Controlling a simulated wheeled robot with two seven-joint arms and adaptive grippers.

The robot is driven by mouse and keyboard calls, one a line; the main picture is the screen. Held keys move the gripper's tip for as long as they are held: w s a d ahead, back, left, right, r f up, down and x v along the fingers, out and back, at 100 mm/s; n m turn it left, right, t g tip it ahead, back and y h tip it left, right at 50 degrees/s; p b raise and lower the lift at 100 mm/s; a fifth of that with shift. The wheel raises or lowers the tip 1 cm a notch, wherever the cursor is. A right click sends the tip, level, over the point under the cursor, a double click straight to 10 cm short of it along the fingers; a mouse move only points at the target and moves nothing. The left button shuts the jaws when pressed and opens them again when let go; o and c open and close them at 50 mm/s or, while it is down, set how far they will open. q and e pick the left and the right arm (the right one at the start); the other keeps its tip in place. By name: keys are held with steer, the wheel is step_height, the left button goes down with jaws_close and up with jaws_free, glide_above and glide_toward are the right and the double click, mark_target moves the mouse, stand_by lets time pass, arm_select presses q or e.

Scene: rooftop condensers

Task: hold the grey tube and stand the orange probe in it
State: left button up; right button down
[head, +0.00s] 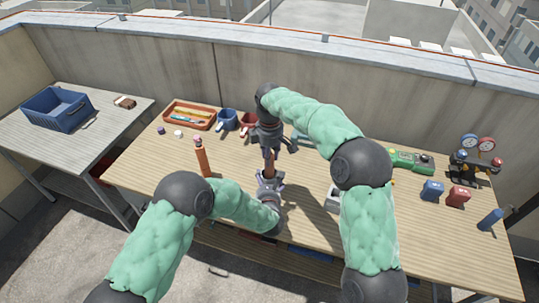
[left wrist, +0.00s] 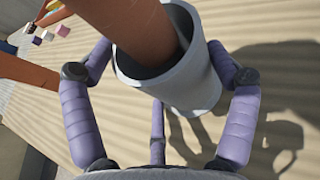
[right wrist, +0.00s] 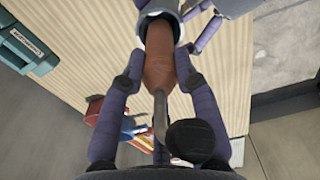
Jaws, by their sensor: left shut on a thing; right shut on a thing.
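The grey tube (left wrist: 188,85) stands open end up between the fingers of my left gripper (left wrist: 160,75), which is shut on it. The orange probe (left wrist: 142,28) reaches into the tube's mouth, leaning a little; its lower end is hidden inside. In the right wrist view the probe (right wrist: 158,65) runs from my right gripper (right wrist: 158,85), shut on it, into the tube's rim (right wrist: 177,25). In the head view my right gripper (head: 269,150) is directly above my left gripper (head: 268,185), with the probe (head: 270,167) showing between them. The tube is mostly hidden there.
An orange upright stick (head: 203,161) stands on the table left of my grippers. A blue crate (head: 57,108) is on the side table.

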arm_select(q)
steer(key=shift+f, duration=0.1)
arm_select(e)
steer(key=shift+f, duration=0.6)
steer(key=c, duration=0.8)
jaws_free()
steer(key=shift+c, duration=0.2)
step_height(320, 180, up, 12)
steer(key=shift+f, duration=0.1)
arm_select(q)
steer(key=o, duration=1)
